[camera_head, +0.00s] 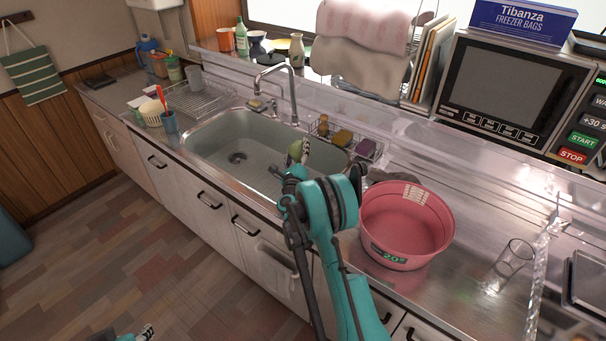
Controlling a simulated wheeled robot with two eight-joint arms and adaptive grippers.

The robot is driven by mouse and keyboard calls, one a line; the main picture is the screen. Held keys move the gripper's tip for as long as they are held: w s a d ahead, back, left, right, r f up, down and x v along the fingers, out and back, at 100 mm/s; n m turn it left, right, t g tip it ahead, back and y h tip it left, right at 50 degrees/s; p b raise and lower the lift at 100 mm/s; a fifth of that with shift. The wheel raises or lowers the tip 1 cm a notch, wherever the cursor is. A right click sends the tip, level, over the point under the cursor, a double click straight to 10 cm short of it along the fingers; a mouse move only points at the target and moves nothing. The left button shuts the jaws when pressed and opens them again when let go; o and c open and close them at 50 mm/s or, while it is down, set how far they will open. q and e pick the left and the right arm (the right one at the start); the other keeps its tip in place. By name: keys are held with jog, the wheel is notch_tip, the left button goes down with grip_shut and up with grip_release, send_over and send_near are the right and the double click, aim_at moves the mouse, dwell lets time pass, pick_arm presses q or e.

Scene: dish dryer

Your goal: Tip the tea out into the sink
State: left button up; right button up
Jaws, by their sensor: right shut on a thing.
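The steel sink (215,140) is set in the counter, with its drain showing at the left of the basin. My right gripper (301,155) reaches over the right part of the sink, and my own wrist hides most of it. It is shut on a small green thing, seemingly a cup (294,149), of which only a part shows. I cannot tell how far it is tilted, and no tea can be made out. Of my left gripper (145,332) only a tip shows at the bottom edge, low in front of the cabinets; its opening cannot be judged.
A pink basin (408,215) stands right of the sink, close to my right arm. A clear glass (514,257) stands further right. The faucet (291,95) rises behind the sink, with a sponge rack (342,140) beside it. A blue cup (169,122) stands left of the sink.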

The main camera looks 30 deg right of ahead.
pick_arm(q)
jog(key=shift+s+d, duration=0.1)
jog(key=shift+d, duration=0.15)
pick_arm(e)
jog(key=shift+r, duration=0.25)
pick_arm(q)
jog(key=shift+d, duration=0.15)
pick_arm(e)
jog(key=shift+s+d+m, duration=0.1)
jog(key=shift+m, duration=0.2)
